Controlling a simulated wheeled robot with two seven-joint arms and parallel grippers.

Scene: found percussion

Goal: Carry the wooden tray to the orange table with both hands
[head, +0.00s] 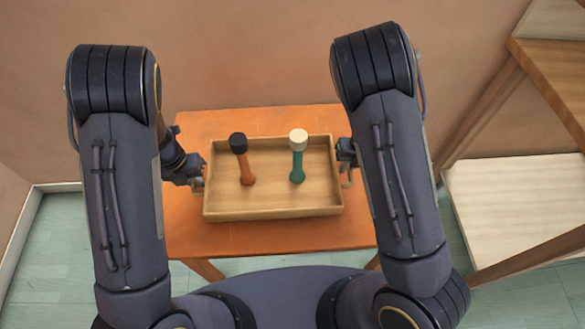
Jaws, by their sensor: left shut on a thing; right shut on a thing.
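The wooden tray (272,211) is over the middle of the orange table (245,240); I cannot tell whether it rests on the top or hangs just above it. Two mallets stand in it: an orange one with a black head (243,160) at left and a green one with a cream head (298,157) at right. My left gripper (196,182) is shut on the tray's left side, at its handle. My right gripper (347,172) is shut on the tray's right side, at its handle. My forearms hide parts of the table's sides.
A wooden shelf unit (505,195) stands at the right, with a pale lower board and slanting legs. A brown wall (240,60) is close behind the table. Green plank floor (60,250) shows at the left.

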